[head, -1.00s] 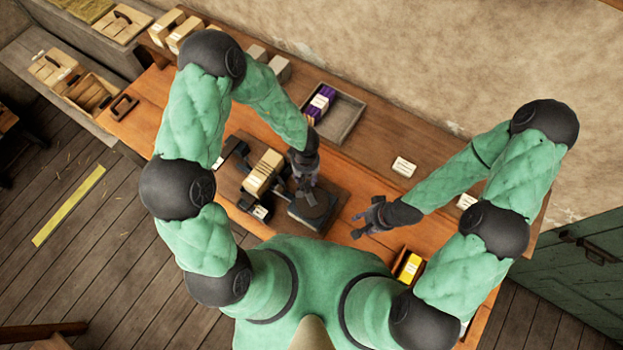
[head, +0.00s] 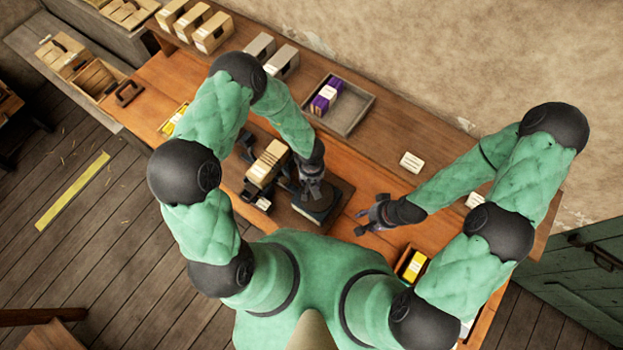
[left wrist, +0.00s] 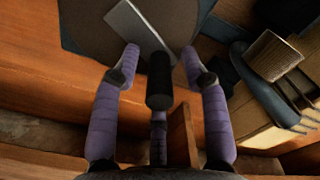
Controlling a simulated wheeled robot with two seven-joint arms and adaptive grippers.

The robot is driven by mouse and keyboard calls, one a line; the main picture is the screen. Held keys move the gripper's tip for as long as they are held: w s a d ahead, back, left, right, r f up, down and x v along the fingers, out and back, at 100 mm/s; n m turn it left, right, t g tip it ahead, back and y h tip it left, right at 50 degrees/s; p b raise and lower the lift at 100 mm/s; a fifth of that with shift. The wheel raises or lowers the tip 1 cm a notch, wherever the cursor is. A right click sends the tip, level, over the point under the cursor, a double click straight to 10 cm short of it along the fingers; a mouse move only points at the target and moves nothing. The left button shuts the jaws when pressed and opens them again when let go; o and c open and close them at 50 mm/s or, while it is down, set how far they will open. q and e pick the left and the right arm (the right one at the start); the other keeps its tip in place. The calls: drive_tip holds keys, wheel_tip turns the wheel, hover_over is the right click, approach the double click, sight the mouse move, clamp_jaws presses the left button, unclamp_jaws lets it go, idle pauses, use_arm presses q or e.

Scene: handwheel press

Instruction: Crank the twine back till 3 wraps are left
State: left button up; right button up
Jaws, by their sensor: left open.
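A dark press stands on the wooden bench, with a pale block stack (head: 268,163) in it and a dark base plate (head: 338,197) beside the stack. My left gripper (head: 313,192) is over that plate and hides much of what sits on it. In the left wrist view, the open fingers (left wrist: 161,60) stand either side of a black upright handle (left wrist: 160,85), with visible gaps on both sides. A broad dark surface (left wrist: 85,35) with a light grey bar (left wrist: 138,27) lies beyond. I cannot make out the twine or its wraps. My right gripper (head: 366,220) is empty beside the press, its fingers apart.
A grey tray (head: 368,98) holding purple-wrapped packs (head: 325,95) stands on the back shelf. Several pale blocks (head: 213,32) stand at the shelf's left. A small box with a yellow item (head: 414,266) is near my right arm. The bench right of the press is mostly clear.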

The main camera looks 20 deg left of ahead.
use_arm(q)
clamp_jaws()
